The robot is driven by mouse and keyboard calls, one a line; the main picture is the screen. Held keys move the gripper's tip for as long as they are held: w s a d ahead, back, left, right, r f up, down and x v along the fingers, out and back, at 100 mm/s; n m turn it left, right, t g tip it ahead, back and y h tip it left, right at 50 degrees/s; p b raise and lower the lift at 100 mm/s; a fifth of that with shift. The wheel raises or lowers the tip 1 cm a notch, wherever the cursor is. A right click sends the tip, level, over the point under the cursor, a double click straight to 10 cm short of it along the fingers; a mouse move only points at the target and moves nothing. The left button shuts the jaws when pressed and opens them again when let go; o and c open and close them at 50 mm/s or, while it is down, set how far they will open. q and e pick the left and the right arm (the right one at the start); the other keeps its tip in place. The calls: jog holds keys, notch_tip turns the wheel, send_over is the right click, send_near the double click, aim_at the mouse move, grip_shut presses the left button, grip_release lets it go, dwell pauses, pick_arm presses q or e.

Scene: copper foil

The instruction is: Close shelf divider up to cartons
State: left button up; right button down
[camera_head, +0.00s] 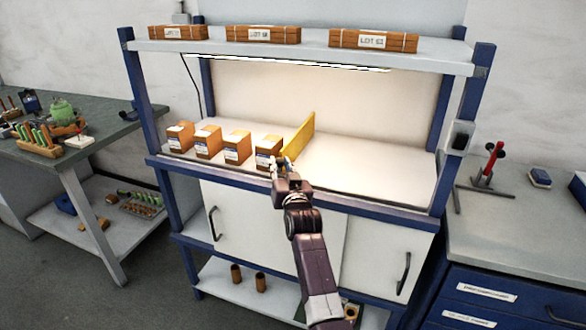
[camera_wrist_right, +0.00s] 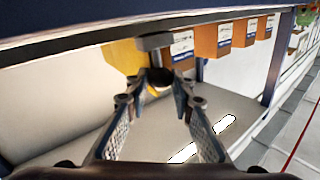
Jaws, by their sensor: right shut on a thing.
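The yellow shelf divider (camera_head: 300,137) stands upright on the white bench shelf, right of the row of cartons. Several orange-brown cartons with white and blue labels stand there, spaced apart; the rightmost carton (camera_head: 268,147) is close beside the divider, and I cannot tell if they touch. My right gripper (camera_head: 281,164) is at the divider's front end by the shelf edge. My left gripper is not in view.
The white shelf (camera_head: 365,168) is clear right of the divider. A blue front rail (camera_head: 360,205) runs along its edge. Boxes labelled LOT lie on the upper shelf (camera_head: 300,48). Side benches with tools stand left and right.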

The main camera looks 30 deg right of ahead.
jog(key=shift+w+a, duration=0.85)
jog(key=shift+w, duration=0.1)
jog(key=shift+s+d, duration=0.1)
jog(key=c, duration=1.7)
grip_release()
jog(key=shift+o, duration=0.2)
jog(key=v, duration=0.7)
jog(key=shift+s, duration=0.3)
